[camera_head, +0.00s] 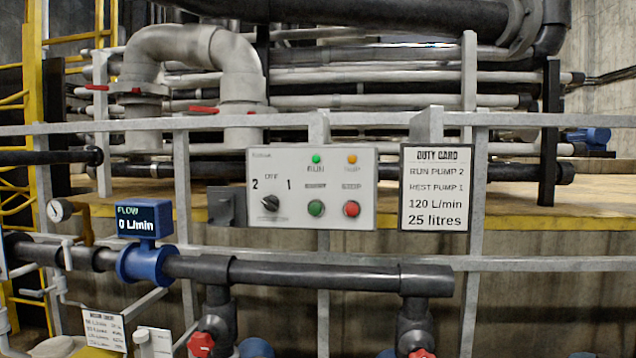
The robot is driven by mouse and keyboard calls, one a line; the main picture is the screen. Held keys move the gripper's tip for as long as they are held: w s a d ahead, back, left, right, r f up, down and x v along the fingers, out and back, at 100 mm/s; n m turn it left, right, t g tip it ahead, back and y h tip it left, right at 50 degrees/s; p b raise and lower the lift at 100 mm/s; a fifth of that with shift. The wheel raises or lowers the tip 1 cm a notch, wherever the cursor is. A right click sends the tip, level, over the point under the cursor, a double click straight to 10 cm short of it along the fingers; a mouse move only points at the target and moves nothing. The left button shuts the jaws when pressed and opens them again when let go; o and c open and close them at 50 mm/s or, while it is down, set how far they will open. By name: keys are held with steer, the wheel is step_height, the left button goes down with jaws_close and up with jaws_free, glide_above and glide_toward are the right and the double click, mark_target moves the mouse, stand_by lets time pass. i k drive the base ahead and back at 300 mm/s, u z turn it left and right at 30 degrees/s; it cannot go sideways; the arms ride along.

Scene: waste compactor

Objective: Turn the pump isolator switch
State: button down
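The pump isolator switch (270,203) is a black rotary knob at the lower left of a light grey control panel (330,215). The marks 2, OFF and 1 stand around it. A pale pointer line shows on the knob, but it is too small to tell which mark it points at. To its right on the panel are a green button (316,208) and a red button (351,208). Above them, a green lamp (316,159) labelled RUN and an amber lamp (352,159) look lit. My gripper is not in view.
A duty card (436,188) reads RUN PUMP 2, REST PUMP 1, 120 L/min, 25 litres. A blue flow meter (146,262) reads 0 L/min. Grey rails (560,264) and a dark pipe (320,276) cross below the panel. A dark grey box (226,207) adjoins its left side.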

mark_target(272, 201)
steer(key=z, duration=1)
steer(key=k, duration=0.8)
steer(key=u, duration=1.5)
steer(key=i, duration=0.5)
steer(key=u, duration=0.05)
